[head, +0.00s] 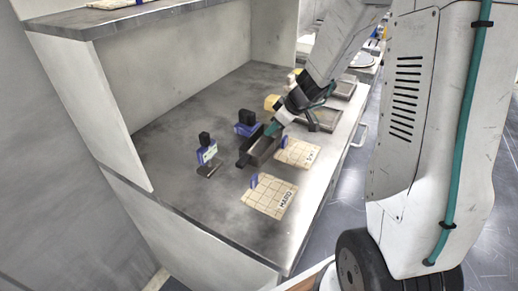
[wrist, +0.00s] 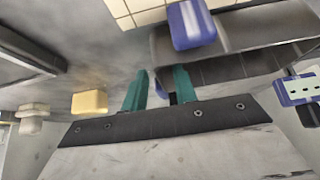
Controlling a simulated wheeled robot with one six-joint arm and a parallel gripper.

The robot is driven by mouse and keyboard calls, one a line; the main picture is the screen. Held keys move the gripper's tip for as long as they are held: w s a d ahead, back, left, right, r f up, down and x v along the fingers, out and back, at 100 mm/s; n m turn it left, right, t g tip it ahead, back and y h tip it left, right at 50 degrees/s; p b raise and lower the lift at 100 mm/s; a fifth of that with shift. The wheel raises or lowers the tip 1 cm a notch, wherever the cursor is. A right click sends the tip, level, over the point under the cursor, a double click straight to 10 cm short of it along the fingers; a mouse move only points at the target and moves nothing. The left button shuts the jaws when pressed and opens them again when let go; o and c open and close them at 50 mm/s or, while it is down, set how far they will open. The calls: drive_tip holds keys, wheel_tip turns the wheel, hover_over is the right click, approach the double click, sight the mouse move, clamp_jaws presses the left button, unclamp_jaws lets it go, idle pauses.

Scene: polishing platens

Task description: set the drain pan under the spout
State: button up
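A dark, open, box-shaped pan (head: 263,151), which I take for the drain pan, sits on the grey counter. In the wrist view the pan (wrist: 250,68) fills the upper right. My gripper (head: 270,131) is at the pan's far end, with teal fingers pointing down. In the wrist view the two fingers (wrist: 160,72) stand apart with a gap between them, and the right one overlaps the pan's edge. I cannot tell whether they touch it. A blue unit with a black top (head: 246,122) stands just behind the pan. I cannot make out a spout.
Another blue unit with a white label (head: 208,152) stands to the left. Two tiled, labelled mats, a near one (head: 270,199) and a far one (head: 300,152), lie along the counter's right edge with blue blocks. A yellow block (head: 272,102) lies farther back. The counter's left is clear.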

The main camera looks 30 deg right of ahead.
drive_tip(key=shift+w+a+f, duration=0.15)
drive_tip(key=shift+w+f, duration=0.05)
drive_tip(key=shift+f, duration=0.2)
drive_tip(key=shift+c, duration=0.3)
clamp_jaws()
